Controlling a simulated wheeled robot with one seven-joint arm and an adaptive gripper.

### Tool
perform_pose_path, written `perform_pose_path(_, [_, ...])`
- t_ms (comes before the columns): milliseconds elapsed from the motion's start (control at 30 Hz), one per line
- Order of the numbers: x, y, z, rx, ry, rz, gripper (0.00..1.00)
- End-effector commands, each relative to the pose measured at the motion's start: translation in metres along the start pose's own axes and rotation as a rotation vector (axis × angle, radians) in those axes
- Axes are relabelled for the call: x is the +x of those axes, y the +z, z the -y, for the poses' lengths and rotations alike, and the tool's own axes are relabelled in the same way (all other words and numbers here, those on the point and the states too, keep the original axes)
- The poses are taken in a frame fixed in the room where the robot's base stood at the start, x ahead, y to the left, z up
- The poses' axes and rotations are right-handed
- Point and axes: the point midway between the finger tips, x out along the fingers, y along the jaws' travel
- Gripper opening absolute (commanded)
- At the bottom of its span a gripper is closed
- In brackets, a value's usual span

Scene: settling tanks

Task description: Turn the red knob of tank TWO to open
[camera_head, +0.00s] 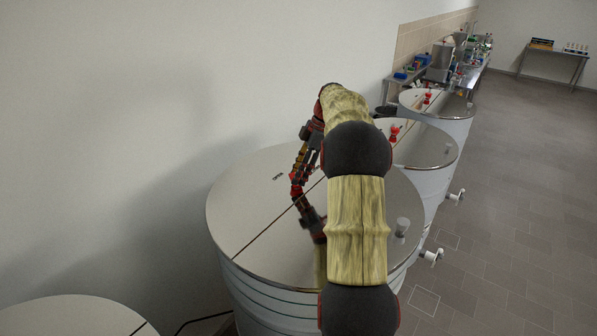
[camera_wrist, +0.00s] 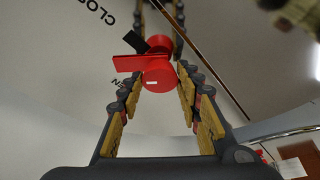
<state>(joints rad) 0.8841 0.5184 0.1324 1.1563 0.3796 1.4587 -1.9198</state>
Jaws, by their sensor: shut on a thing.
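The red knob (camera_wrist: 160,72) sits between the two fingers of my gripper (camera_wrist: 160,20) in the wrist view, and the gripper is shut on it. The knob's flat red handle points left, between the printed letters "CLOS" (camera_wrist: 88,14) and "EN" (camera_wrist: 122,86). A black piece lies just above the handle. In the camera_head view my arm reaches over the lid of a large white tank (camera_head: 240,200). The tank's number is not readable.
Two more white tanks, (camera_head: 425,150) and (camera_head: 437,106), stand behind, each with red fittings on its lid. Part of another tank (camera_head: 70,318) shows at the lower left. A wall runs close along the left. The tiled floor (camera_head: 525,190) on the right is clear.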

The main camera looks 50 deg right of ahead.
Motion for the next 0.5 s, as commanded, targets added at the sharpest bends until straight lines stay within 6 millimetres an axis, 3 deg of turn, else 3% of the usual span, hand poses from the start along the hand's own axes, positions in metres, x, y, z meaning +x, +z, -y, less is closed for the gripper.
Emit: perform_pose_path(500, [-0.0022,-0.0021,-0.0038,-0.427,-0.176,0.001,0.09])
